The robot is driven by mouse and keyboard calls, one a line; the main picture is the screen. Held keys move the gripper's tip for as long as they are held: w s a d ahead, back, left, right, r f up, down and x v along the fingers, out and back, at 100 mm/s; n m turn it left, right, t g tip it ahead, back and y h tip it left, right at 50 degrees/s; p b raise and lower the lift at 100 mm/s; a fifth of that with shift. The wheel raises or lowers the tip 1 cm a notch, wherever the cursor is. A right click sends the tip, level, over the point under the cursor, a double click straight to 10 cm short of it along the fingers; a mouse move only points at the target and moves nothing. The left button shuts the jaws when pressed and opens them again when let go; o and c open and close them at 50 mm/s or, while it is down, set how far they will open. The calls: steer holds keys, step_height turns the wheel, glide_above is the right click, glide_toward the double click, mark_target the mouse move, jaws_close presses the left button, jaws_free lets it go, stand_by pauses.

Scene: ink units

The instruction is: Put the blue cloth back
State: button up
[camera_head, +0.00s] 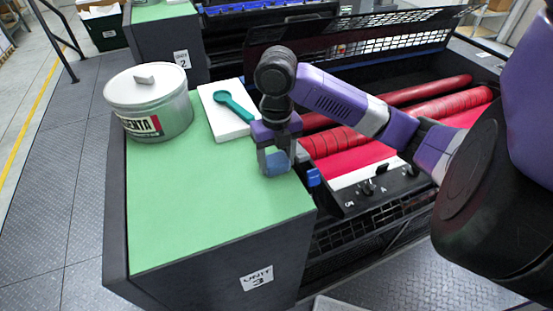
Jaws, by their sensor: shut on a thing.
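The blue cloth (277,163) is between the fingertips of my gripper (275,168), which is shut on it. The gripper points down over the right part of the green top (190,215) of unit 3, close to its right edge. I cannot tell whether the cloth touches the green top. The finger ends are partly hidden by the cloth. My purple arm reaches in from the right, above the red rollers.
A lidded ink tin (157,118) stands at the back left of the green top. A white pad (222,122) with a teal tool (233,106) lies beside it. Red rollers (420,113) and a blue clip (313,178) are at the right. The front of the green top is clear.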

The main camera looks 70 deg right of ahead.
steer(key=o, duration=1.3)
steer(key=shift+f, duration=0.1)
